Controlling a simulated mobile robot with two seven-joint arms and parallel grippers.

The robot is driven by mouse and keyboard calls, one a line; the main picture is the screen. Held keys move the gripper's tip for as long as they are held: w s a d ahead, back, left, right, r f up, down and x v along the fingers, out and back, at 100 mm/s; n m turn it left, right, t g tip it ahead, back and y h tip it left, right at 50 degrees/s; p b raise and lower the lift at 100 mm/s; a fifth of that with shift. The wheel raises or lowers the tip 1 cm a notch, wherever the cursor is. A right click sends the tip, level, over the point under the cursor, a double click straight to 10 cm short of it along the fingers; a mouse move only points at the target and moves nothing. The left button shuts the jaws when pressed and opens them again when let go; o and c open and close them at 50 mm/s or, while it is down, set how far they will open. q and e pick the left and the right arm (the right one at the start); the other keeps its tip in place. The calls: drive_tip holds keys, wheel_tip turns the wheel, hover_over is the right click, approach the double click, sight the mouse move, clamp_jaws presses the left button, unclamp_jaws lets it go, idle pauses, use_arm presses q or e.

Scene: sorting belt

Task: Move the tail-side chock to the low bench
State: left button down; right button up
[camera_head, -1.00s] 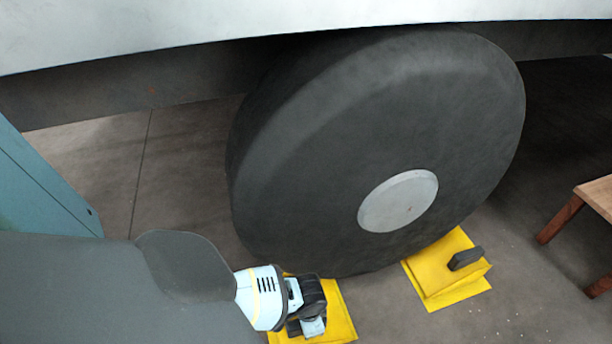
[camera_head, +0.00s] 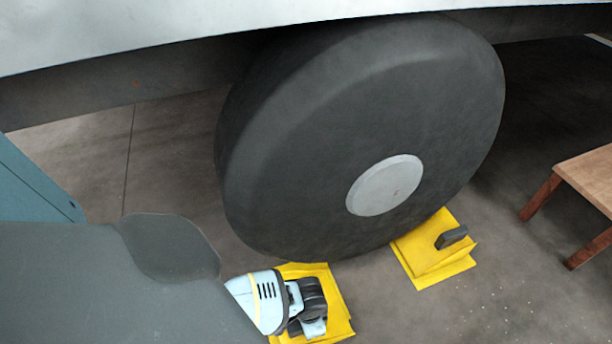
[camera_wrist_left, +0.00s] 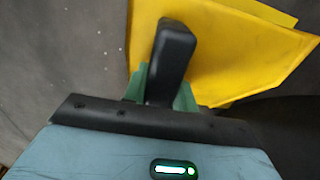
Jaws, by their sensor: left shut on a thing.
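Two yellow chocks lie at the foot of the big dark wheel (camera_head: 300,150). The left chock (camera_head: 338,310) is partly hidden by my left gripper (camera_head: 312,312). In the left wrist view this gripper (camera_wrist_left: 163,92) has its green fingers shut on the chock's dark upright handle (camera_wrist_left: 172,45), with the yellow chock body (camera_wrist_left: 225,60) beyond it. I cannot tell whether the chock is clear of the floor. The right chock (camera_head: 420,258) sits against the wheel with its dark handle showing. The low wooden bench (camera_head: 590,172) stands at the right edge, partly cut off.
A pale body (camera_head: 200,30) overhangs the wheel along the top. A blue panel (camera_head: 35,190) stands at the left edge. Bare grey floor (camera_head: 500,290) lies between the right chock and the bench. My right gripper is out of view.

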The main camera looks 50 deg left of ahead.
sight(316, 342)
use_arm(q)
drive_tip(key=shift+s+d+r+p, duration=0.1)
drive_tip(key=shift+s+d+p, duration=0.1)
drive_tip(key=shift+d, duration=0.3)
drive_tip(key=shift+s+d+p, duration=0.1)
drive_tip(key=shift+s+d, duration=0.05)
drive_tip(key=shift+d, duration=0.3)
drive_tip(key=shift+s+d, duration=0.25)
drive_tip(key=shift+d, duration=0.35)
drive_tip(key=shift+s+d+r+p, duration=0.1)
drive_tip(key=shift+s+d+p, duration=0.1)
drive_tip(key=shift+d, duration=0.25)
drive_tip(key=shift+s+d+p, duration=0.15)
drive_tip(key=shift+d+p, duration=0.05)
drive_tip(key=shift+d, duration=0.25)
drive_tip(key=shift+s+d+r+p, duration=0.15)
drive_tip(key=shift+s+d, duration=0.15)
drive_tip(key=shift+d, duration=0.4)
drive_tip(key=shift+s+d+f+p, duration=0.15)
drive_tip(key=shift+s+d, duration=0.15)
drive_tip(key=shift+d, duration=0.4)
drive_tip(key=shift+r, duration=0.15)
